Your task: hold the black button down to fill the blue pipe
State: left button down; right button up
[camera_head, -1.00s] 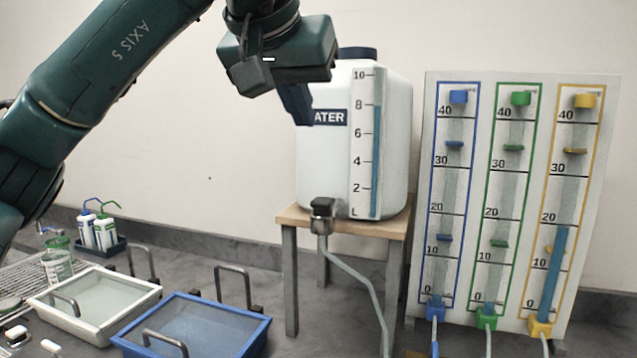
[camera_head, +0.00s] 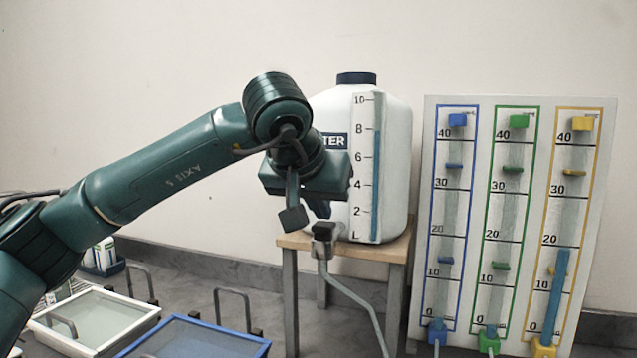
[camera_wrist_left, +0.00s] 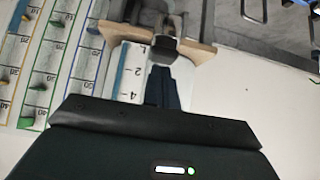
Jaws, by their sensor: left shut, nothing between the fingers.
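The white water tank (camera_head: 395,150) stands on a small wooden stand, its scale showing water to about 8. Its dark tap (camera_head: 323,232) with the black button sits low on the tank's front, and it also shows in the wrist view (camera_wrist_left: 166,45). My left gripper (camera_head: 320,212) is shut and empty, pointing down just above the tap; I cannot tell whether it touches. Its closed fingers show in the wrist view (camera_wrist_left: 162,88). The blue pipe (camera_head: 448,215) is the left column on the board and shows no water. My right gripper is not in view.
The board (camera_head: 432,120) also carries a green pipe (camera_head: 508,215) and a yellow pipe (camera_head: 560,285) with water to just under 20. A grey hose (camera_head: 352,295) runs down from the tap. White (camera_head: 60,345) and blue-rimmed (camera_head: 225,340) trays stand at the lower left.

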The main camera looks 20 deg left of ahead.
pick_arm(q)
jog(key=shift+f, duration=0.3)
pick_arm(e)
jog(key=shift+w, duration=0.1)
pick_arm(q)
notch_tip(320, 180, down, 2)
jog(key=shift+f+b, duration=0.1)
jog(key=shift+b, duration=0.6)
jog(key=shift+s+d+f, duration=0.1)
jog(key=shift+f, duration=0.05)
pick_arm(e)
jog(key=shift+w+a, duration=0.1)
pick_arm(q)
jog(key=shift+f, duration=0.1)
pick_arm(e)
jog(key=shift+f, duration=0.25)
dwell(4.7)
pick_arm(q)
notch_tip(320, 180, up, 8)
jog(key=p, duration=0.3)
send_over(322, 229)
jog(key=s, duration=0.2)
jog(key=v, duration=0.7)
jog(key=shift+s+b, duration=0.25)
jog(key=shift+b, duration=0.15)
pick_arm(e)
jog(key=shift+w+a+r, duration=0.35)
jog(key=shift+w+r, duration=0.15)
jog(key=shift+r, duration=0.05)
